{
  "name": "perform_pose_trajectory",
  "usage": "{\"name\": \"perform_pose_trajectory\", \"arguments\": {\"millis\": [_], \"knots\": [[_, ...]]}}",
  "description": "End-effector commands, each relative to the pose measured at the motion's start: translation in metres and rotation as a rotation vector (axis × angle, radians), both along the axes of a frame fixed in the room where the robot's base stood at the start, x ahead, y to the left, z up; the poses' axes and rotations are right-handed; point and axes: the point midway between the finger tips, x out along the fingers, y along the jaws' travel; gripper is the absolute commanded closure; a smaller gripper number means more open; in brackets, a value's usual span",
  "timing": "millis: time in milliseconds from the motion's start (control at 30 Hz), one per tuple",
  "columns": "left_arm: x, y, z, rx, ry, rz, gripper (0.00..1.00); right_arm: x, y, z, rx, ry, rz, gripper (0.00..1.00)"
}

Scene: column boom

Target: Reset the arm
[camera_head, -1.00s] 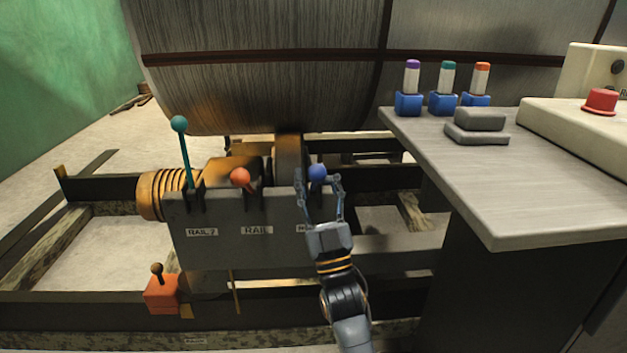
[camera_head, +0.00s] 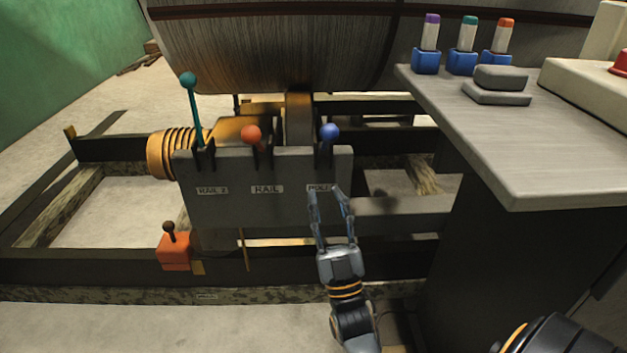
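My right gripper (camera_head: 331,196) points up in front of the grey lever box (camera_head: 225,208), below the blue-knobbed lever (camera_head: 330,132). Its two fingers are spread apart with nothing between them, and they overlap the right label in the picture. The red-knobbed lever (camera_head: 251,134) is in the middle of the box. The teal-knobbed lever (camera_head: 188,80) at the left stands tall and upright. The blue and red knobs sit low, near the box's top edge. My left gripper is not in view.
A grey table (camera_head: 540,150) at the right carries purple, teal and orange-capped items on blue bases and a grey block (camera_head: 500,78). A small orange lever box (camera_head: 174,251) sits on the lower frame rail. A large drum (camera_head: 280,50) hangs behind.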

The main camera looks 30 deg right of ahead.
Motion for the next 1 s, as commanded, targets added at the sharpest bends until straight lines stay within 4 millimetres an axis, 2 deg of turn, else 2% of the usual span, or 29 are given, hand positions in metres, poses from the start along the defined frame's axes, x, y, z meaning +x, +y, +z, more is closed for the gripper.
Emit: {"name": "perform_pose_trajectory", "arguments": {"millis": [533,633,767,900,1000], "knots": [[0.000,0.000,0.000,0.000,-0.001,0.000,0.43,-0.002,0.001,-0.002,-0.001,0.000,-0.001,0.68],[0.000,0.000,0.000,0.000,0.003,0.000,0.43,-0.004,0.006,0.004,-0.004,-0.014,0.017,0.68],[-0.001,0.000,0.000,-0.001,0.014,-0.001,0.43,-0.019,0.035,0.039,-0.016,-0.104,0.126,0.68],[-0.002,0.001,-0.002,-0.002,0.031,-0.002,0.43,-0.053,0.080,0.085,-0.009,-0.236,0.312,0.68],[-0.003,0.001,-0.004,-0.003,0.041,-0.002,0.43,-0.079,0.104,0.108,0.008,-0.311,0.431,0.68]]}}
